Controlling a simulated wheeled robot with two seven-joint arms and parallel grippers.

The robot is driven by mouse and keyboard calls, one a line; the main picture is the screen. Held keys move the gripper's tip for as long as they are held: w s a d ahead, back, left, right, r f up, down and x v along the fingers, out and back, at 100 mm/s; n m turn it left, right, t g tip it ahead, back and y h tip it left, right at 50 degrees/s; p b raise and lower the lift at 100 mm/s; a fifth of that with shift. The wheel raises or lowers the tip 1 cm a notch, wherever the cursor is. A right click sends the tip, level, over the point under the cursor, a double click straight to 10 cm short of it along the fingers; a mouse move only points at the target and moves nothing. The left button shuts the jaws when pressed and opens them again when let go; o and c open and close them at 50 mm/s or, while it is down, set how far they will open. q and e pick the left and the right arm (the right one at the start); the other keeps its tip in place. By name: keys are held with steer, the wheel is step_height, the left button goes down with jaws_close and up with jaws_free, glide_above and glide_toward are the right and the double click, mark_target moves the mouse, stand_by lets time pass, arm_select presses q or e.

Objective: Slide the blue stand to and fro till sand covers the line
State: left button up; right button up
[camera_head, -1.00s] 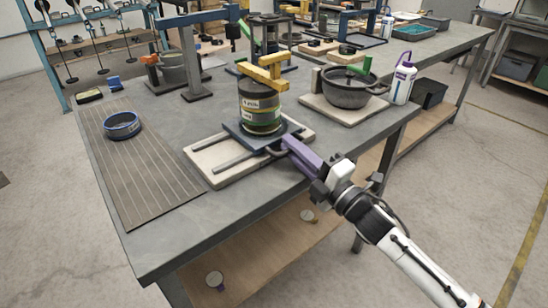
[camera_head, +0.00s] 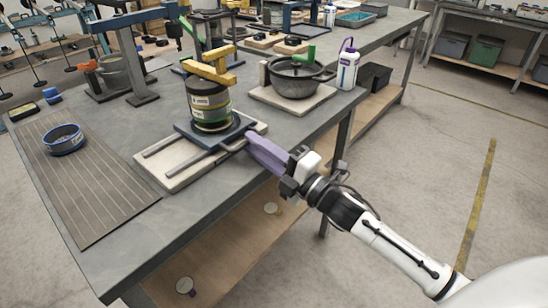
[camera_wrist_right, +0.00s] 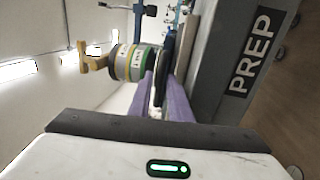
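The blue stand (camera_head: 228,133) is a dark blue plate on two rails over a pale base (camera_head: 172,178) near the table's front edge. A banded, labelled round stack (camera_head: 211,108) stands upright on it under a yellow bar (camera_head: 209,68). My right gripper (camera_head: 250,137) has purple fingers at the stand's front side. In the right wrist view the fingers (camera_wrist_right: 162,95) lie on both sides of a dark part of the stand, with the stack (camera_wrist_right: 132,62) beyond. Sand and line cannot be made out. My left gripper is out of view.
A blue-rimmed round dish (camera_head: 64,139) sits on a grooved board (camera_head: 95,190) at left. A dark pot (camera_head: 297,78) on a pale board and a white bottle (camera_head: 347,68) stand to the right. A grey post (camera_head: 133,70) rises behind.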

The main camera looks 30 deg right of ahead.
steer(key=v, duration=0.7)
steer(key=shift+s+d, duration=0.2)
steer(key=shift+s, duration=0.15)
stand_by(0.5)
steer(key=s+a+f+m+g+h, duration=0.1)
steer(key=s+f+m+g+h, duration=0.15)
steer(key=f+m, duration=0.35)
steer(key=s+a+f+m+g+h, duration=0.1)
steer(key=s+a+f+m+h, duration=0.2)
steer(key=f, duration=0.5)
steer(key=s+a+f+m+g+p, duration=0.1)
steer(key=s+a+f+m+g, duration=0.2)
steer(key=s+f, duration=0.4)
steer(key=s+a+f+m+g+y+p, duration=0.1)
steer(key=s+a+f+m+g, duration=0.2)
steer(key=s+a+f+m, duration=0.2)
steer(key=s+f+m, duration=0.2)
steer(key=shift+s+m+g, duration=0.35)
steer(key=shift+s+m, duration=0.05)
